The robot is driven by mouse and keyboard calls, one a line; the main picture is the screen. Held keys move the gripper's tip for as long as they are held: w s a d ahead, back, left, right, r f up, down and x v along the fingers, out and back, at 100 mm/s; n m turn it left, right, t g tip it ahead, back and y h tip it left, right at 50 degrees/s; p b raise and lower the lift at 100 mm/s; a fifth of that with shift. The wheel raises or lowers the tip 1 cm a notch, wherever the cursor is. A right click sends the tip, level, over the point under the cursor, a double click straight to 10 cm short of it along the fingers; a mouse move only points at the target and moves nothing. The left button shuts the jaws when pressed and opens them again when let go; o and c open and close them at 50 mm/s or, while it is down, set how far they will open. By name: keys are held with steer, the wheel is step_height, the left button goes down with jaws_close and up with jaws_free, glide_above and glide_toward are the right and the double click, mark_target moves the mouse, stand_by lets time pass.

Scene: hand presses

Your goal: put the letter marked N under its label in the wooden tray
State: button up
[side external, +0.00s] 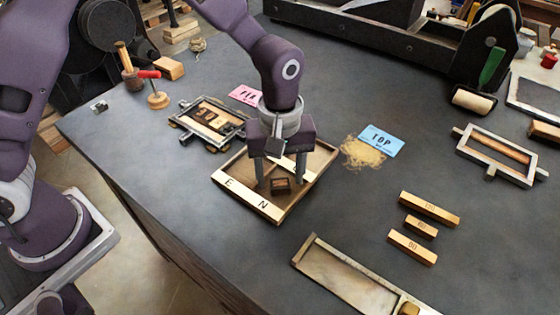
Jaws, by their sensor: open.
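The wooden tray (246,195) sits on the dark table below my gripper (280,183). Its pale front strip carries the labels E (229,183) and N (263,205). A small dark brown block (280,185) is in the tray, behind and a little right of the N label. Its letter cannot be read at this size. My gripper points down over the tray, open, with one finger on each side of the block. I cannot tell whether the fingers touch it. The gripper and arm hide part of the tray's back.
A framed type form (205,122) lies behind the tray at left. A blue TOP card (381,140) and a tan powdery pile (362,153) lie to the right. Several wooden bars (429,208) and a long shallow tray (350,279) are at front right. The table left of the tray is clear.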

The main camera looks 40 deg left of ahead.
mark_target(280, 183)
step_height(280, 183, up, 10)
steer(key=s+a+r+m+t+h, duration=0.1)
steer(key=s+a+r+m+t, duration=0.15)
steer(key=s+a+r, duration=0.6)
steer(key=s+a+r+m+t+y, duration=0.1)
steer(key=s+a+m+t, duration=0.2)
steer(key=s+a+m, duration=0.3)
steer(key=s+a, duration=0.1)
steer(key=s, duration=0.4)
steer(key=shift+a+r, duration=0.25)
steer(key=shift+r, duration=0.15)
